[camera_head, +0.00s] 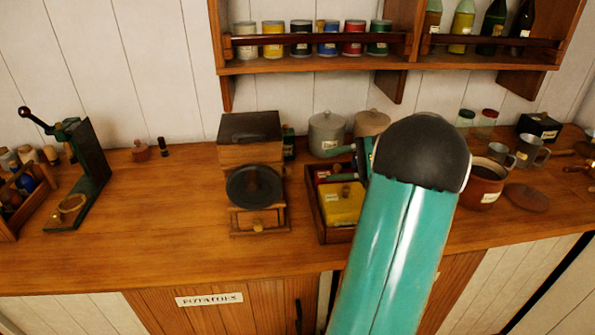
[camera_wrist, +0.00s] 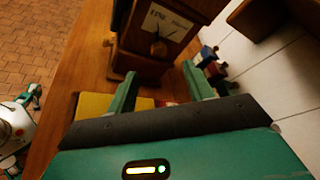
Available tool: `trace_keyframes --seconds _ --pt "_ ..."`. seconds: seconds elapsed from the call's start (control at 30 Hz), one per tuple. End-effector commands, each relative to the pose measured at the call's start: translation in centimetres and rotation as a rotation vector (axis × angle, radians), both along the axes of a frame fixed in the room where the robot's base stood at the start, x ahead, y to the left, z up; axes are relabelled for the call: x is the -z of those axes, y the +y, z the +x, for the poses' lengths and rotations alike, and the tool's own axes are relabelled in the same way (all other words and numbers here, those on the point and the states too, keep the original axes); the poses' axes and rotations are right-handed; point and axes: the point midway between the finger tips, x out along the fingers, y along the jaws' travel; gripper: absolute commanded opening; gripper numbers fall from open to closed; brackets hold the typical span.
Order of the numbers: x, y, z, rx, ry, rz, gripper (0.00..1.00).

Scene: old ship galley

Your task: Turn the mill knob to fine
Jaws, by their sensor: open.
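The mill (camera_head: 249,152) is a wooden box on the counter with a black round disc (camera_head: 255,187) on its front and a small drawer below. In the wrist view, the mill's side (camera_wrist: 135,62) carries a white label reading "FINE" at its left, with more text too blurred to read. A small dark knob or pointer (camera_wrist: 157,47) sits at the label's lower part; its exact setting is unclear. My gripper (camera_wrist: 158,70) is open and empty, its fingers pointing at that side with a gap between. In the head view, my gripper (camera_head: 343,164) is right of the mill, partly hidden by my arm.
An open wooden tray with a yellow box (camera_head: 341,203) lies below my gripper. Lidded pots (camera_head: 327,133) stand behind, and a brown pot (camera_head: 484,183) and mugs stand right. A shelf of tins (camera_head: 300,38) hangs above. The counter left of the mill is mostly clear.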

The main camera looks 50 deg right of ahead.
Motion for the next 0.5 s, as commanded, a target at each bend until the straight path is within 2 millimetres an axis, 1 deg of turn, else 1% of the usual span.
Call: trace_keyframes --seconds 0.03,0.1,0.23,0.37,0.5 --pt "-0.2 -0.8 0.1 -0.018 0.046 0.042 0.52" --pt "-0.5 -1.7 0.2 -0.037 0.122 0.106 0.52" --pt "-0.9 -3.0 0.1 -0.052 0.238 0.193 0.52" --pt "-1.1 -3.5 0.0 -0.053 0.298 0.235 0.52" --pt "-0.9 -3.2 0.4 -0.053 0.309 0.244 0.52"
